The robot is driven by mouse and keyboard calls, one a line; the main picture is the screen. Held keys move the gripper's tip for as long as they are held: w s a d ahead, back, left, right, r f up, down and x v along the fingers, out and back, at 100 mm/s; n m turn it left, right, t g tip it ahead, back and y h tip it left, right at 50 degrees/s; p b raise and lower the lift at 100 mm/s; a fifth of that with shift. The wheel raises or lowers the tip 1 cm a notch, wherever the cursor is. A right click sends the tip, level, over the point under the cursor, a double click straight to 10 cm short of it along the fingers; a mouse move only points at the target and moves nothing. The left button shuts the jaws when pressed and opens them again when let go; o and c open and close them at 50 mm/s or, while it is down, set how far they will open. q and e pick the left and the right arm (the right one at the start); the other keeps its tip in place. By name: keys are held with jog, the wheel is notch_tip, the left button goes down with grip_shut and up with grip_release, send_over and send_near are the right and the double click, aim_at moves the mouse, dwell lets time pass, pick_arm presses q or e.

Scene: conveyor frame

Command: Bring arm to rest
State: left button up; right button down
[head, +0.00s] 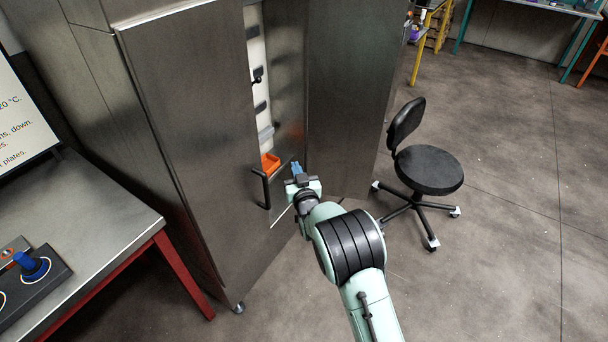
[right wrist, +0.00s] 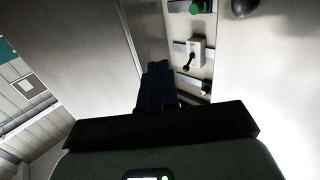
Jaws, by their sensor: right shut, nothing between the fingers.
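My right arm (head: 350,245) reaches up from the bottom of the head view. My right gripper (head: 296,167) is at the opening of the metal cabinet, just right of the black handle on its left door (head: 185,130). Its blue fingers are together and hold nothing. In the right wrist view the dark fingers (right wrist: 156,85) are together in front of the cabinet's inside panel. My left gripper is not in view.
The cabinet's right door (head: 345,90) stands open. An orange bin (head: 270,163) is inside. A black swivel chair (head: 427,168) is to the right. A metal table (head: 90,225) with a blue knob (head: 33,266) is at left.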

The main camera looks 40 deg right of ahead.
jog(key=shift+s+d, duration=0.2)
jog(key=shift+s, duration=0.45)
jog(key=shift+s+d, duration=0.2)
jog(key=shift+s, duration=0.45)
jog(key=s+a+f+g+y, duration=0.25)
jog(key=s+a+f, duration=0.3)
jog(key=f, duration=0.45)
jog(key=s+a+f+g+y, duration=0.1)
jog(key=s+a+f+g, duration=0.4)
jog(key=f, duration=0.5)
jog(key=s+a+f+g+y, duration=0.25)
jog(key=s+f, duration=0.35)
jog(key=f, duration=0.4)
jog(key=s+a+f+g+y, duration=0.2)
jog(key=s+a+f+g, duration=0.1)
jog(key=s+a, duration=0.6)
jog(key=s+a+f+g+y, duration=0.2)
jog(key=s+a+f+g, duration=0.3)
jog(key=s, duration=0.6)
jog(key=s+a+r+y+p, duration=0.1)
jog(key=s+a+r+y, duration=0.1)
jog(key=s+a+r, duration=0.15)
notch_tip(320, 180, up, 10)
jog(key=w+n+p, duration=0.1)
jog(key=p, duration=1)
jog(key=shift+w+a+t+h, duration=0.15)
jog(key=shift+t+h, duration=0.15)
jog(key=shift+h, duration=0.1)
